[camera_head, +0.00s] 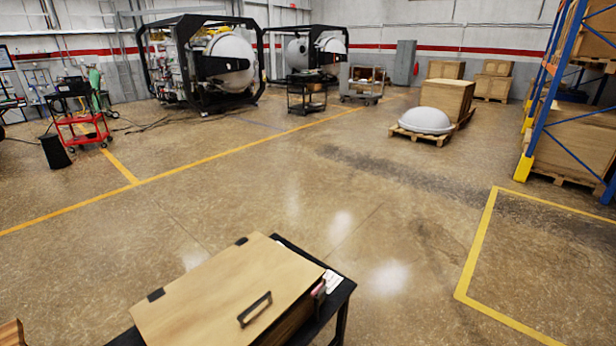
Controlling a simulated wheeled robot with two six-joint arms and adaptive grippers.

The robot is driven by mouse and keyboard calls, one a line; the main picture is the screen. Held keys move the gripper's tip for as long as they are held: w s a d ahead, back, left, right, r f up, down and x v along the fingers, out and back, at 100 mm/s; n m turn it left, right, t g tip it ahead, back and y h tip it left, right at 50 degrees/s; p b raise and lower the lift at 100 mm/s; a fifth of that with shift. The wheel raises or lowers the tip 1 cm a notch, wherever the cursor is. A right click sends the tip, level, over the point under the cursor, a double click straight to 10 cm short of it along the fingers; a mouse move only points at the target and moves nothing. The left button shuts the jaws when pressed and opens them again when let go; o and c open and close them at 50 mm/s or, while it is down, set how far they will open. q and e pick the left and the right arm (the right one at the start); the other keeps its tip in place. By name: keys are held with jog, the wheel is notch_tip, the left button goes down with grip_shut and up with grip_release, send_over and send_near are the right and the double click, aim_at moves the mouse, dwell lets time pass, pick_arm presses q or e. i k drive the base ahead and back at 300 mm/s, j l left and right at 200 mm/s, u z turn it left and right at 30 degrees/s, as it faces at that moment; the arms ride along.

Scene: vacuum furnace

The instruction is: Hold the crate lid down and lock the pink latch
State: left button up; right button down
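The wooden crate's lid (222,290) fills the lower middle of the head view, seen from above. It looks to lie flat over the crate; whether it is fully seated I cannot tell. A black handle (255,309) stands on the lid near its near-right side. Two black hinge-like pieces sit along the far-left edge. A small pinkish part (319,289) shows at the crate's right side, likely the pink latch; its state is too small to read. Neither of my grippers is in view.
The crate rests on a black table (343,294), with white-and-red papers (333,281) beside it. Part of a wooden object (11,333) shows at the lower left corner. Open floor lies beyond. Furnaces, a red cart (82,130), a pallet with a white dome (425,121) and a rack stand farther off.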

aim_at(317, 293)
jog(key=l+u, duration=0.1)
jog(key=u, duration=0.6)
jog(key=i+l+u, duration=0.1)
jog(key=u, duration=0.25)
jog(key=l+u, duration=0.25)
jog(key=l, duration=0.45)
jog(key=l+u, duration=0.2)
jog(key=l, duration=0.5)
jog(key=k+l+u, duration=0.25)
jog(key=l, duration=0.4)
jog(key=i, duration=0.1)
